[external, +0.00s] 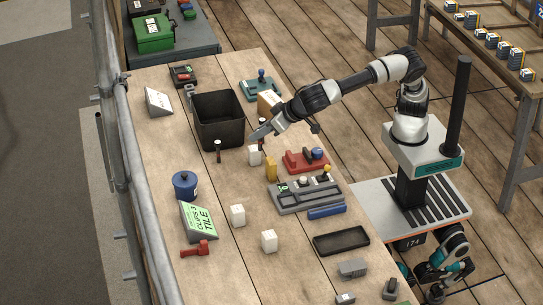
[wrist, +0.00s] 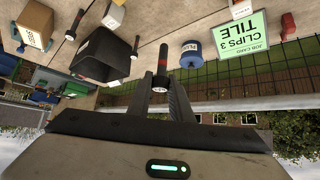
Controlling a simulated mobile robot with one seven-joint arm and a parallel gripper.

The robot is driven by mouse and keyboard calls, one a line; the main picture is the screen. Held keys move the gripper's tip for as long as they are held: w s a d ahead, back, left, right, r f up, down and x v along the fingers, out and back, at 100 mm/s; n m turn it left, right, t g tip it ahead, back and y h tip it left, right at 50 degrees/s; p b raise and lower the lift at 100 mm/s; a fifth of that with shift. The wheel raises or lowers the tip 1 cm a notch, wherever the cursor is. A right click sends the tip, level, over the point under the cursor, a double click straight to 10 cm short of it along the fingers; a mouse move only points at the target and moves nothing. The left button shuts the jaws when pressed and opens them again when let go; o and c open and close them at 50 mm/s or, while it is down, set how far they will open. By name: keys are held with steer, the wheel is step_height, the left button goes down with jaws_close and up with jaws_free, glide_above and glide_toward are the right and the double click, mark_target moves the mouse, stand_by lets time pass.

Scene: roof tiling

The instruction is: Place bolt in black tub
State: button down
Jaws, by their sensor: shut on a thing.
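The black tub (external: 238,128) stands open on the table, left of my gripper; it also shows in the wrist view (wrist: 88,68). My gripper (external: 256,134) is low over the table, just right of the tub and outside it. In the wrist view its fingers (wrist: 162,88) are shut on a dark bolt (wrist: 163,62) with a red band and a pale end. Another dark bolt (external: 218,151) stands upright on the table in front of the tub. A dark, red-banded piece (external: 262,128) shows beside the fingers in the external view; whether it is the held bolt I cannot tell.
A white block (external: 255,156), a yellow block (external: 271,169) and a red tool holder (external: 306,161) stand close to my gripper. A blue pot (external: 185,184) and a green sign (external: 199,223) are at the front left. A cardboard box (external: 268,103) stands behind my gripper.

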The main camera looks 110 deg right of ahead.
step_height(320, 180, up, 4)
steer(key=shift+f, duration=0.25)
steer(key=w+d+f+n+t+y+p, duration=0.1)
steer(key=w+d+f, duration=0.25)
steer(key=d, duration=0.65)
steer(key=w+d+f+n+y+p, duration=0.15)
steer(key=w+d, duration=0.25)
steer(key=d, duration=0.6)
steer(key=d+r+n+t+p, duration=0.1)
steer(key=d+r, duration=0.1)
steer(key=d, duration=0.7)
steer(key=d+r+n, duration=0.1)
steer(key=d+r, duration=0.2)
steer(key=d, duration=0.5)
steer(key=shift+y, duration=0.25)
steer(key=shift+w+f+b, duration=0.15)
steer(key=shift+f+b, duration=0.6)
steer(key=shift+f, duration=4.6)
steer(key=shift+w+f+b, duration=0.1)
steer(key=shift+f+b, duration=0.6)
steer(key=shift+f, duration=4.65)
steer(key=shift+f, duration=0.15)
steer(key=c, duration=1.6)
jaws_free()
